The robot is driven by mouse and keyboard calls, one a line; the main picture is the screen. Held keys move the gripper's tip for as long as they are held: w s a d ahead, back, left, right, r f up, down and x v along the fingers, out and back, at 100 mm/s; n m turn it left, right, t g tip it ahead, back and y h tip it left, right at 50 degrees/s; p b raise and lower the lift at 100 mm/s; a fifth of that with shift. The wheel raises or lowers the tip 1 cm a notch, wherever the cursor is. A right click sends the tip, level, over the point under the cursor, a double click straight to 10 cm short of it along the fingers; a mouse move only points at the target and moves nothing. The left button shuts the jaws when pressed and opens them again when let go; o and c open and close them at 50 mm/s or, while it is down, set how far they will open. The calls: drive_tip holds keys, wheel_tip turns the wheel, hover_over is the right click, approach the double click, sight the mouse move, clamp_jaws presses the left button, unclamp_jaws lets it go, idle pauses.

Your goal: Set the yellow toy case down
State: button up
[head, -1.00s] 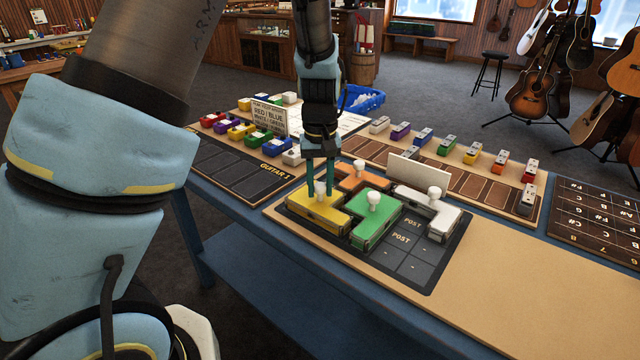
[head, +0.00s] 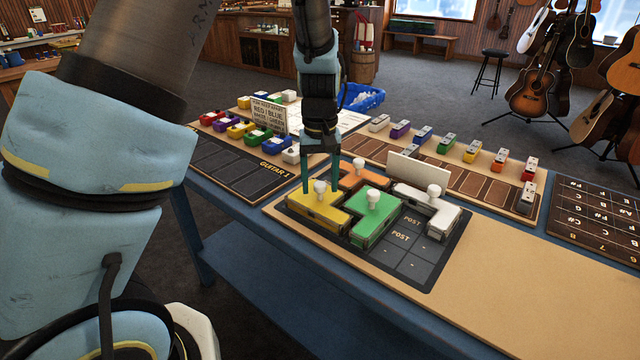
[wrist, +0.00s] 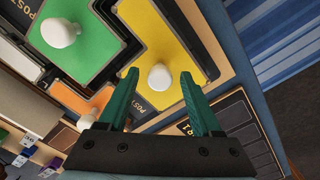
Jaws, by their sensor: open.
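The yellow toy case (head: 316,212) rests on the dark board (head: 406,267) at its left side, with a white knob on top. It also shows in the wrist view (wrist: 168,35). My gripper (head: 321,187) is open, with one teal finger on each side of the white knob (wrist: 159,77) and gaps showing in the wrist view. The green case (head: 374,216) sits right beside the yellow one. The orange case (head: 362,175) is behind, and the white case (head: 440,212) is at the right of the board.
Bare board squares marked POST lie in front of the white case. A white upright card (head: 405,167) stands behind the cases. Rows of small coloured pedals (head: 422,136) line the table's back. The tan tabletop (head: 530,300) at the right is clear.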

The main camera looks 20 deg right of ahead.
sight(320, 183)
wheel_tip(320, 183, up, 12)
drive_tip(key=w+a+f+n, duration=0.1)
drive_tip(key=w+a+f, duration=0.15)
drive_tip(key=a, duration=1.15)
drive_tip(key=s+a+f, duration=0.2)
drive_tip(key=s+a, duration=0.1)
drive_tip(key=a, duration=0.5)
drive_tip(key=s+a+f+n+t, duration=0.1)
drive_tip(key=s+a+f, duration=0.1)
drive_tip(key=a, duration=0.6)
drive_tip(key=shift+s+t+b, duration=0.3)
drive_tip(key=shift+s+b, duration=0.1)
drive_tip(key=shift+s, duration=0.35)
